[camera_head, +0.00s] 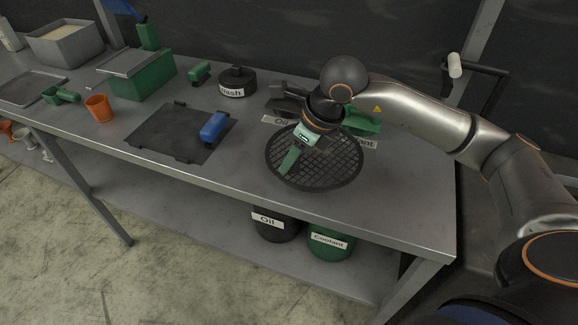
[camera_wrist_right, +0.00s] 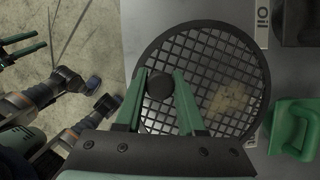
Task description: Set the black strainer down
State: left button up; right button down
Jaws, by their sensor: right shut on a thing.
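The black strainer (camera_head: 330,176) is a round mesh disc with a dark rim, over the right part of the table. It also shows in the right wrist view (camera_wrist_right: 205,62), with a tan patch seen through its mesh. My right gripper (camera_head: 288,165) is shut on the strainer's round black knob (camera_wrist_right: 159,86), which sits between its green fingers. The strainer looks about level; I cannot tell whether it touches the table. At the left edge of the right wrist view, green fingers that look like my left gripper (camera_wrist_right: 24,46) are apart and empty.
The grey table (camera_head: 405,205) has "Oil" and "Coolant" labels beside the strainer. A green funnel-like part (camera_wrist_right: 292,130) and a dark part (camera_head: 285,105) lie close behind it. The table's right front is clear.

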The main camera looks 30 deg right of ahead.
jog(key=shift+s+d+p+x, duration=0.1)
jog(key=shift+s+p+x, duration=0.05)
jog(key=shift+x, duration=0.85)
jog(key=shift+s+d+p+x, duration=0.1)
jog(key=shift+p+x, duration=0.05)
jog(key=shift+x, duration=0.8)
jog(key=shift+f, duration=0.2)
jog(key=shift+f, duration=0.1)
jog(key=c, duration=0.5)
grip_release()
jog(key=shift+r, duration=0.25)
jog(key=v, duration=1.2)
jog(key=shift+s+f+b, duration=0.1)
jog(key=shift+s+b, duration=0.05)
jog(key=shift+b, duration=0.15)
